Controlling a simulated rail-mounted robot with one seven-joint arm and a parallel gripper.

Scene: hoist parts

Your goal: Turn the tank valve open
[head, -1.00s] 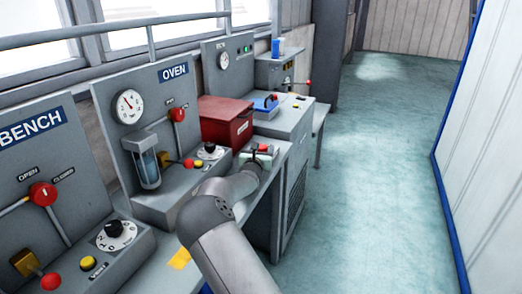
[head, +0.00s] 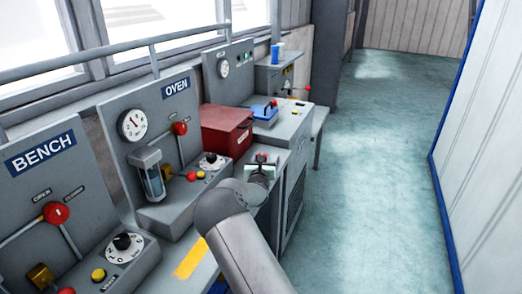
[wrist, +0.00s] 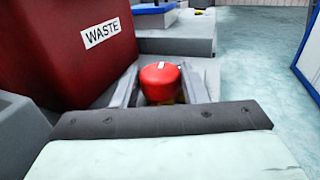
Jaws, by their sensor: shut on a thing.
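My gripper (wrist: 166,88) is shut on a red knob (wrist: 160,78) with a white mark on its top. A yellowish part shows just under the knob, between the two grey fingers. In the head view my gripper (head: 262,160) is at the bench edge, in front of the red waste bin, with the red knob (head: 263,156) at its tip. No label naming the tank can be read. I cannot tell from these frames what the knob is fixed to; its base is hidden by the gripper.
The red WASTE bin (wrist: 90,45) is close on the left of the gripper. The OVEN panel (head: 140,105) and BENCH panel (head: 35,170) have levers and dials. A blue object (head: 264,112) lies beyond the bin. The aisle floor (head: 380,160) on the right is clear.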

